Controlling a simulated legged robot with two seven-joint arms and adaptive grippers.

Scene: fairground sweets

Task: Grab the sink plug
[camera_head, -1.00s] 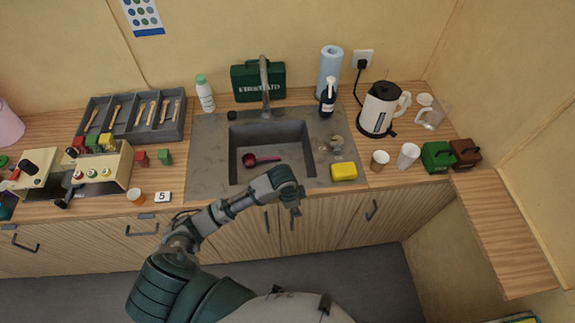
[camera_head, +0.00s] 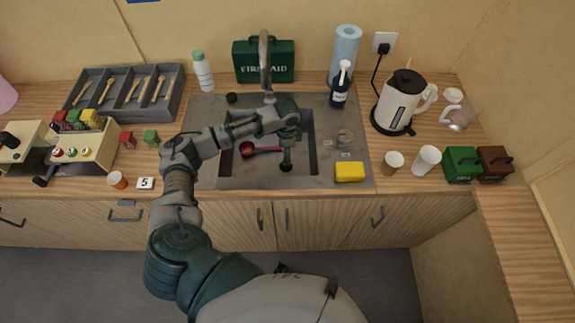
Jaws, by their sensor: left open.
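A small dark round piece (camera_head: 231,98), which looks like the sink plug, lies on the grey sink's (camera_head: 205,150) rim at the back left, left of the tap (camera_head: 264,62). My left gripper (camera_head: 287,164) is open and points down over the right part of the basin. It is to the right of and nearer than the dark piece, well apart from it. My left forearm crosses the sink's left side and hides part of the basin. A red ladle (camera_head: 262,150) lies in the basin, left of the gripper. My right gripper is out of view.
A white bottle (camera_head: 203,72), a green first aid case (camera_head: 263,62) and a soap bottle (camera_head: 340,85) stand behind. A kettle (camera_head: 398,104) and cups (camera_head: 426,160) are right.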

